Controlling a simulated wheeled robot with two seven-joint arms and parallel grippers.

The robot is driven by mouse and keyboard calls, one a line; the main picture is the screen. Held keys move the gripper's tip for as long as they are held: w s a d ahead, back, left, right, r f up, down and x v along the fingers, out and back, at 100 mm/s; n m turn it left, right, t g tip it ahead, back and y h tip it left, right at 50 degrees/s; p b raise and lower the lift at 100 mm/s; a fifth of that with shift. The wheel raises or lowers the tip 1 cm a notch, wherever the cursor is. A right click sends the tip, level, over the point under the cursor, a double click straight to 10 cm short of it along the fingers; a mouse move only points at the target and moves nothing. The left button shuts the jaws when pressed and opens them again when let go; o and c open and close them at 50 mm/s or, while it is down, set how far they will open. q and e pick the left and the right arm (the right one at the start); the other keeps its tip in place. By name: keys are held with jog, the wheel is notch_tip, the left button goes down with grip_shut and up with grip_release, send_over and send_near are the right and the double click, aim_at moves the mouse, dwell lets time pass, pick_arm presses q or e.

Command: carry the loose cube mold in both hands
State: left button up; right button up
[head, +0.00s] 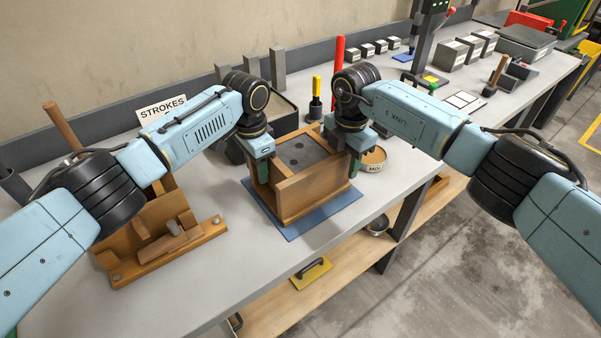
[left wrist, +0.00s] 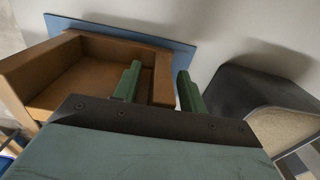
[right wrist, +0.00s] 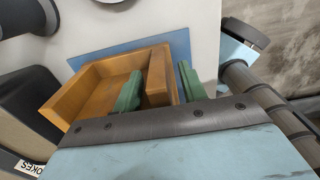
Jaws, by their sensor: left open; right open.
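The wooden cube mold (head: 305,188) is an open-topped box on a blue mat (head: 345,198) near the front of the bench. My left gripper (head: 262,170) is at its left wall; in the left wrist view its green fingers (left wrist: 157,88) stand apart on either side of that wall of the mold (left wrist: 75,75). My right gripper (head: 352,160) is at its right wall; in the right wrist view its green fingers (right wrist: 158,88) straddle that wall of the mold (right wrist: 100,85). Both grippers are open. I cannot tell whether the fingers touch the wood.
A wooden stand (head: 165,235) is at the left, by the STROKES sign (head: 162,108). A dark tray (head: 283,118) stands behind the mold. A round tin (head: 374,160) is close to its right. Bare bench lies in front of the mat.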

pick_arm(q)
jog(key=shift+f, duration=0.15)
pick_arm(e)
jog(key=shift+f, duration=0.15)
pick_arm(q)
grip_shut()
pick_arm(e)
grip_shut()
dwell(1.0)
pick_arm(q)
jog(key=shift+w+r, duration=0.2)
jog(key=shift+r, duration=0.1)
pick_arm(e)
jog(key=shift+w+r, duration=0.15)
jog(key=shift+r, duration=0.15)
